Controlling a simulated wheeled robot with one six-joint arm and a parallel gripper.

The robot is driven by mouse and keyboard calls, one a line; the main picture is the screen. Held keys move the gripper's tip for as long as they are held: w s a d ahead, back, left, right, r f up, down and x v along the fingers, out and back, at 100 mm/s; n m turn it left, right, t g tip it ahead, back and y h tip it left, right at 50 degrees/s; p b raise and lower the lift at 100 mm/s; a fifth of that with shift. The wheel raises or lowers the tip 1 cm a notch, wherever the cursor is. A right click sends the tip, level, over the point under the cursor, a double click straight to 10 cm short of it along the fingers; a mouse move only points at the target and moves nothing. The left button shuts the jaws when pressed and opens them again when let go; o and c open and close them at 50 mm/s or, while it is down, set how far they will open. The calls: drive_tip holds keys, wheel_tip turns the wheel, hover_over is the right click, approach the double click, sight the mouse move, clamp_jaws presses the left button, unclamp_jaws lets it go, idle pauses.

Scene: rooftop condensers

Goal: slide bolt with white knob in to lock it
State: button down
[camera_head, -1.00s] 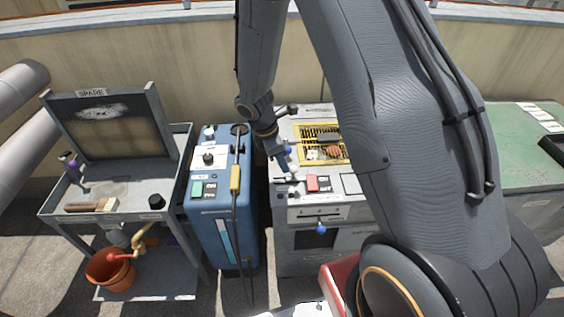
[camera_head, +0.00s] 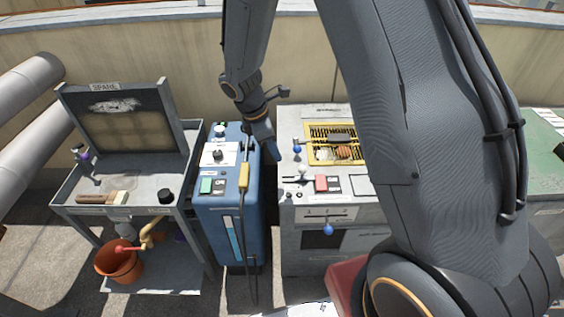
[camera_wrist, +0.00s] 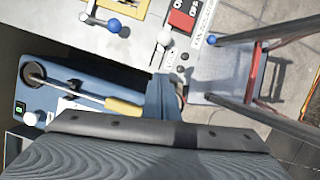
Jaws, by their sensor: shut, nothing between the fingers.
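The white knob (camera_head: 302,168) of the bolt is on the top of the grey condenser unit (camera_head: 293,215), near its left edge. It also shows in the wrist view (camera_wrist: 163,38), at the top middle. A blue knob (camera_head: 297,150) sits behind it. My gripper (camera_head: 266,154) is shut and empty, pointing down to the left of the white knob, over the gap side of the blue unit. In the wrist view the fingers (camera_wrist: 162,98) are apart from the knob. How far the bolt is in is too small to tell.
A blue unit (camera_head: 230,225) with a yellow-handled lever (camera_head: 243,176) stands left of the grey unit. A red switch (camera_head: 321,184) lies right of the white knob, and another blue knob (camera_head: 328,229) is on the front. A yellow-framed grille (camera_head: 318,130) is behind.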

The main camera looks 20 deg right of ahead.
drive_tip(key=shift+b+v, duration=0.45)
drive_tip(key=shift+v, duration=2)
drive_tip(key=s+d+r+m+y, duration=0.1)
drive_tip(key=s+d+r+m, duration=0.2)
drive_tip(key=s+m, duration=0.5)
drive_tip(key=s+d+r+m+t+y, duration=0.1)
drive_tip(key=s+d+r+m+y, duration=0.1)
drive_tip(key=s+m, duration=0.6)
drive_tip(key=shift+d+r+m+t, duration=0.3)
drive_tip(key=shift+d+r+m, duration=0.25)
drive_tip(key=shift+m, duration=0.15)
